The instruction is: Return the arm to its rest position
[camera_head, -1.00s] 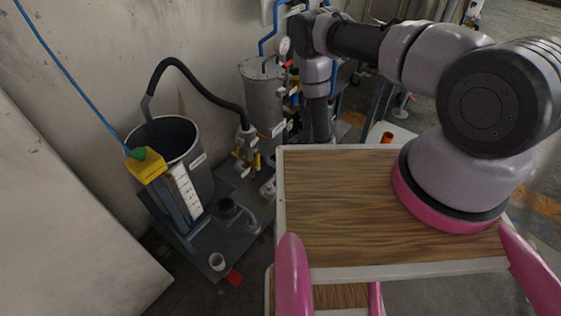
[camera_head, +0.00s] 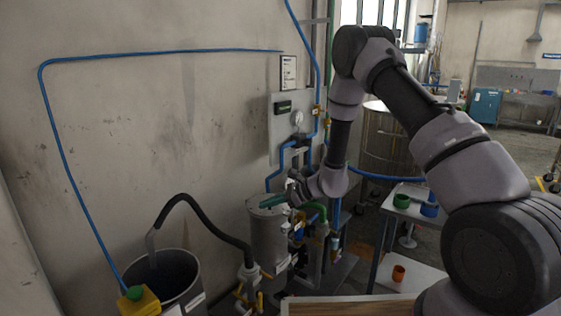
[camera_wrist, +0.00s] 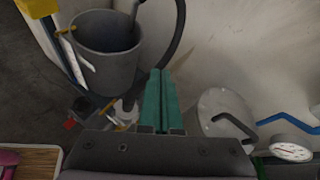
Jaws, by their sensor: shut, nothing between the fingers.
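My arm rises from the lower right of the head view and bends down to my gripper (camera_head: 272,202). Its green fingers point left, in front of or above the lidded grey cylinder (camera_head: 268,240); the gap cannot be told. In the wrist view the two green fingers of my gripper (camera_wrist: 160,98) lie side by side, shut, with nothing between them. The cylinder's round lid with a black handle (camera_wrist: 222,118) is to their right in that view. An open grey bucket (camera_wrist: 106,62) is to their left.
The bucket (camera_head: 178,278) with a black hose (camera_head: 205,215) stands lower left. A gauge panel (camera_head: 292,125) and blue pipes are on the wall behind my gripper. A table (camera_head: 415,212) holds green and blue cups, with an orange cup (camera_head: 398,273) below. A large metal drum (camera_head: 385,150) stands behind.

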